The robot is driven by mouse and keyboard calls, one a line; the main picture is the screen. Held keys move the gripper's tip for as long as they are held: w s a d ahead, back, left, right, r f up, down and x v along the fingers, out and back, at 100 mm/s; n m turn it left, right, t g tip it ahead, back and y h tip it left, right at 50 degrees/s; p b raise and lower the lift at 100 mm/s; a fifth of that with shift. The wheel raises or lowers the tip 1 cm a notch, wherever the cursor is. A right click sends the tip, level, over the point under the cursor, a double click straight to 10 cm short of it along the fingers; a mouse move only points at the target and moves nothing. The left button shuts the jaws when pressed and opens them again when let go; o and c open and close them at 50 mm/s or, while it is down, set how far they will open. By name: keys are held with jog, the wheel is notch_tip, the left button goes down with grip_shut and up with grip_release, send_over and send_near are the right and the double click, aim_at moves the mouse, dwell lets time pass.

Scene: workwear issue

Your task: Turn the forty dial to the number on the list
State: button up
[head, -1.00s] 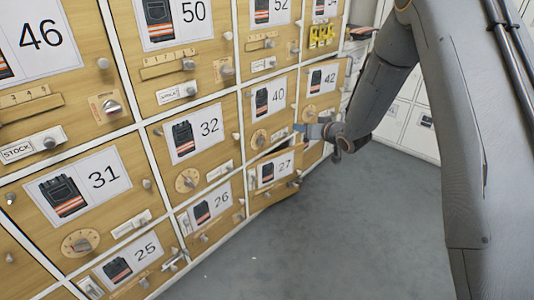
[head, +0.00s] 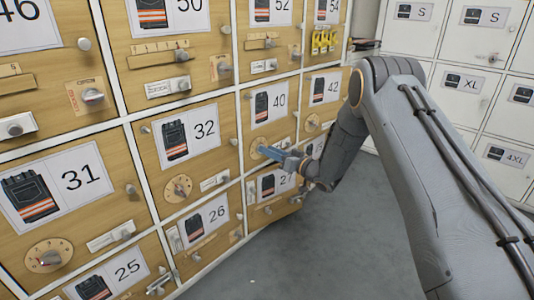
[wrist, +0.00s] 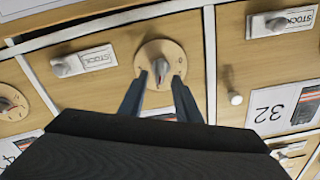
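The forty dial (wrist: 172,50) is a round wooden plate with a grey knob (wrist: 160,70) bearing a red mark; it is centred in the wrist view. It sits on the front of the drawer labelled 40 (head: 280,98). My gripper (wrist: 161,79) points at it, its two dark fingers apart, one tip on each side of the knob's near end. I see no clear contact. In the head view my gripper (head: 264,152) reaches the dial's place and covers much of it. The dial's numbers are too small to read. No list shows.
Drawer 27 (head: 268,215) is just below my gripper and seems to stand out a little. Dial 32 (head: 179,189) and dial 42 (head: 312,123) are close by. In the wrist view a white knob (wrist: 235,98) and a STOCK holder (wrist: 83,61) flank the dial.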

jog(key=shift+x, duration=0.9)
jog(key=shift+c, duration=0.3)
grip_shut()
jog(key=shift+n, duration=0.3)
jog(key=shift+s+a+n+p, duration=0.15)
jog(key=shift+n+p, duration=0.5)
jog(key=shift+n, duration=1.15)
jog(key=shift+s+a+n+p, duration=0.1)
jog(key=shift+n+p, duration=0.5)
jog(key=shift+n, duration=1.2)
